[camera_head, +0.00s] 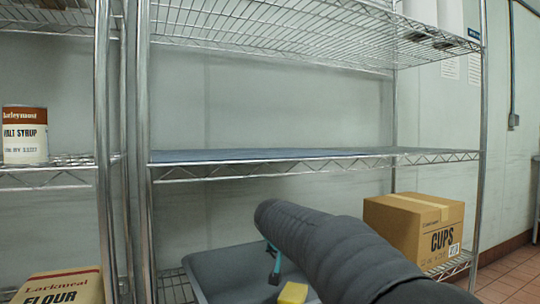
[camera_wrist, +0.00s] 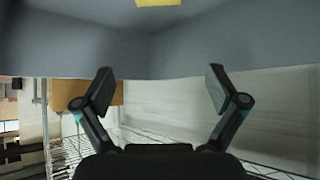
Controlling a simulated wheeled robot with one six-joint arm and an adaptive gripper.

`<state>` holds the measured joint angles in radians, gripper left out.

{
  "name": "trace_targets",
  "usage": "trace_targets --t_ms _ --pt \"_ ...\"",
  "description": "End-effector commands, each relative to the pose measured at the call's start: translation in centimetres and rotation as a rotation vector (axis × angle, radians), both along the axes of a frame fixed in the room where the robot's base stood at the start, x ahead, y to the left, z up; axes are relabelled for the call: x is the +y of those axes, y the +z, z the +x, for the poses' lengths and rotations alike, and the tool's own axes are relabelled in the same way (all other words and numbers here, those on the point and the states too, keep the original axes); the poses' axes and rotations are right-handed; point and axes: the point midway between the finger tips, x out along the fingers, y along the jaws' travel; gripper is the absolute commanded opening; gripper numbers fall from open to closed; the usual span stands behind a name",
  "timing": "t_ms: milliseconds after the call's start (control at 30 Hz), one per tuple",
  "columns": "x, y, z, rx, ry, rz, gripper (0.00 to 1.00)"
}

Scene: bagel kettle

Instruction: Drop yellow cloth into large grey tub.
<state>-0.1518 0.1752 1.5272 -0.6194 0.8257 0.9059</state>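The large grey tub (camera_head: 215,270) stands on the lower part of the wire shelving in the head view, partly hidden by my arm. Its grey walls fill the top of the wrist view (camera_wrist: 80,40). The yellow cloth (camera_head: 292,293) shows as a small patch within the tub's outline, beside my arm. It also shows at the top edge of the wrist view (camera_wrist: 158,3), cut off by the frame, and appears to lie inside the tub. My gripper (camera_wrist: 160,78) is open, its fingers wide apart with nothing between them. In the head view my arm mostly hides it.
A cardboard box marked CUPS (camera_head: 415,225) stands right of my arm. The middle shelf (camera_head: 310,155) spans above the tub. A metal post (camera_head: 143,150) stands to the left.

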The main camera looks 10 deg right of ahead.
Motion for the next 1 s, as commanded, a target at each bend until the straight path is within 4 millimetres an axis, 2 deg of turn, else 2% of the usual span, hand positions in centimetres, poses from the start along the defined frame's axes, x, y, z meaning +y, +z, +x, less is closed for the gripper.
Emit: trace_targets --t_ms 267,433,800,1000 --pt "0.0 0.0 0.0 0.0 0.0 0.0 0.99" --pt "0.4 0.8 -0.7 -0.002 0.001 0.0 0.99" --pt "2.7 5.5 -5.2 -0.003 0.002 0.001 0.99" --pt "3.7 7.4 -7.0 -0.002 0.001 0.001 0.99"
